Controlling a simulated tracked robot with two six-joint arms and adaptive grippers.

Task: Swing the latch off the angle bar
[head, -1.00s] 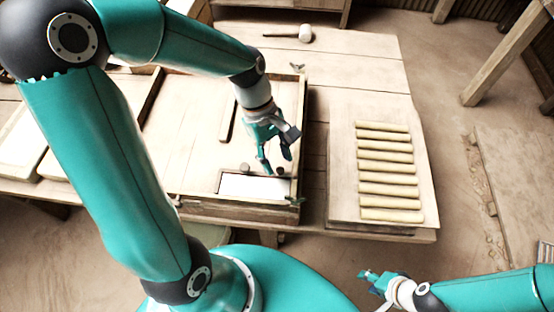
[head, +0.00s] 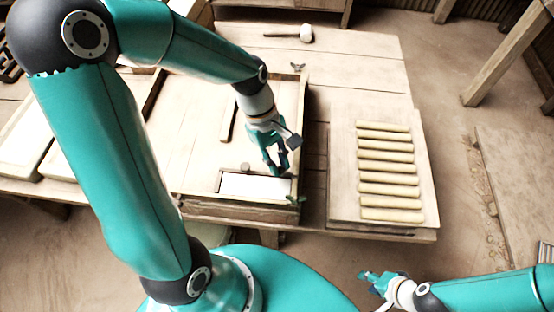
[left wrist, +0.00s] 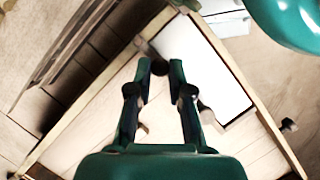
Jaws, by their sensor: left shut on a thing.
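My left gripper (head: 280,172) is at the front right of the wooden press frame (head: 303,120). In the left wrist view its fingers (left wrist: 161,66) are shut on a small dark knob (left wrist: 160,69) beside the white slab (left wrist: 215,85). The slab (head: 255,187) lies in a narrow rectangular opening at the frame's front. A small dark green winged piece (head: 296,200) sits at the front right corner. I cannot tell which piece is the latch. My right gripper (head: 370,279) is empty, fingers apart, away from the table.
A board (head: 342,180) with several pale rolls (head: 388,170) lies right of the frame. A mallet (head: 304,33) lies at the back of the table. Another winged piece (head: 298,67) sits at the frame's back right corner. A loose bar (head: 227,120) lies inside the frame.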

